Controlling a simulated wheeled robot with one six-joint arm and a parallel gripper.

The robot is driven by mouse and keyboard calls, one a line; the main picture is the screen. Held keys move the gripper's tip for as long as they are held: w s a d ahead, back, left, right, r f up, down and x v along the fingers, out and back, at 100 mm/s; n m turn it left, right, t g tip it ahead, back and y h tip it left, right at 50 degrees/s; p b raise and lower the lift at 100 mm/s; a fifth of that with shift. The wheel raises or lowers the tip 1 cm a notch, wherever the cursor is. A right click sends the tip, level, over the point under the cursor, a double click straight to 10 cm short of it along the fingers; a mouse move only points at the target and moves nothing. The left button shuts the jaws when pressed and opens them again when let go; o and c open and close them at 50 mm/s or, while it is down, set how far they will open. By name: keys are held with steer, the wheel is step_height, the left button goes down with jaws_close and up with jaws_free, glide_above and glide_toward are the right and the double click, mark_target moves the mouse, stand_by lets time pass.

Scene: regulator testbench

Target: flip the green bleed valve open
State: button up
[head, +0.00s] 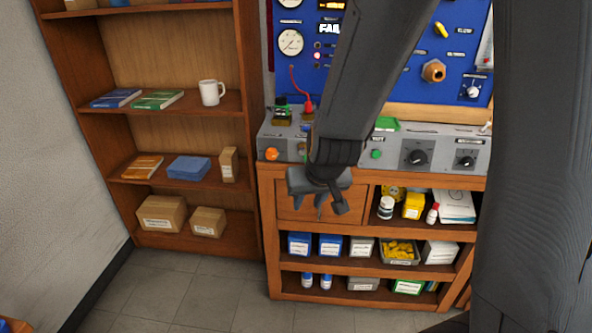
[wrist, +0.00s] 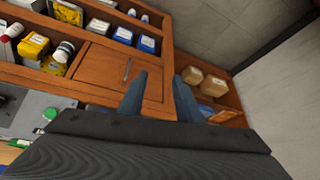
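I cannot pick out a green bleed valve for certain. My arm covers part of the blue panel (head: 405,85). A small round green knob (head: 376,154) is on the grey console front, right of my wrist; it also shows in the wrist view (wrist: 49,113). A flat green piece (head: 386,124) lies on the console top behind my arm. My gripper (head: 330,208) points down in front of the wooden drawer, below the console. In the wrist view its two fingers (wrist: 159,80) are apart with nothing between them.
The console (head: 452,150) carries dark dials and an orange knob (head: 271,154). A red lead (head: 296,82) hangs at the panel's left. Open shelves under the bench hold boxes and bottles. A bookcase (head: 180,55) stands left. The tiled floor (head: 190,290) in front is clear.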

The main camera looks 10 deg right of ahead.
steer(key=w+a+f+t+h+b, duration=0.1)
steer(key=w+a+f+t+b, duration=0.15)
steer(key=w, duration=0.65)
steer(key=m+t+h+b, duration=0.1)
steer(key=t+h+b, duration=0.4)
steer(key=t+h, duration=0.3)
glide_toward(305, 161)
steer(key=w, duration=0.2)
steer(key=shift+g, duration=0.25)
steer(key=x, duration=0.7)
steer(key=shift+s+d+r+p, duration=0.15)
steer(key=shift+d+p, duration=0.15)
steer(key=shift+d, duration=0.15)
jaws_close()
